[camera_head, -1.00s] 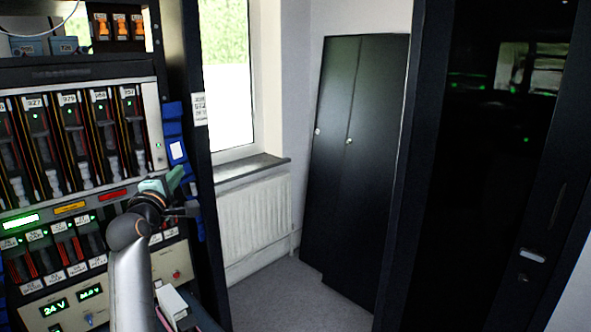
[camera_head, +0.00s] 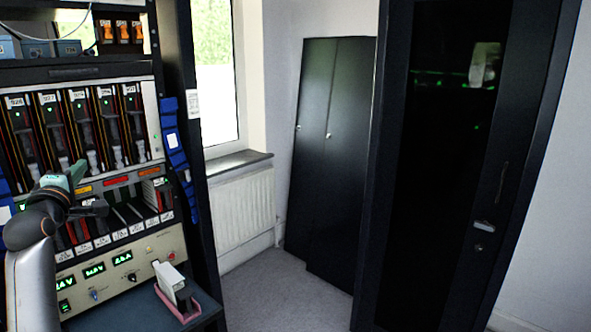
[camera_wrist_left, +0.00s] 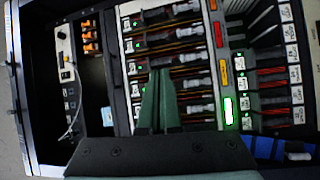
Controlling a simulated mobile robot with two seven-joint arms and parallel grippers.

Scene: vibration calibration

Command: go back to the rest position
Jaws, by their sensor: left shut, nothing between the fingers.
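My left gripper (camera_head: 76,172) has dark green fingers and is raised in front of the equipment rack (camera_head: 75,72) at the left of the head view. Its fingers are shut and empty. In the left wrist view the shut fingers (camera_wrist_left: 159,75) point at a row of rack modules, apart from any held thing; whether the tips touch the rack I cannot tell. My left arm covers part of the rack's lower left. My right gripper does not show.
A white device (camera_head: 173,284) stands in a pink holder (camera_head: 189,308) on a dark ledge below the power supply panel (camera_head: 125,270). A radiator (camera_head: 242,210), a black locker (camera_head: 335,150) and a dark glass-fronted cabinet (camera_head: 450,170) stand farther right. Grey floor (camera_head: 285,300) between them is clear.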

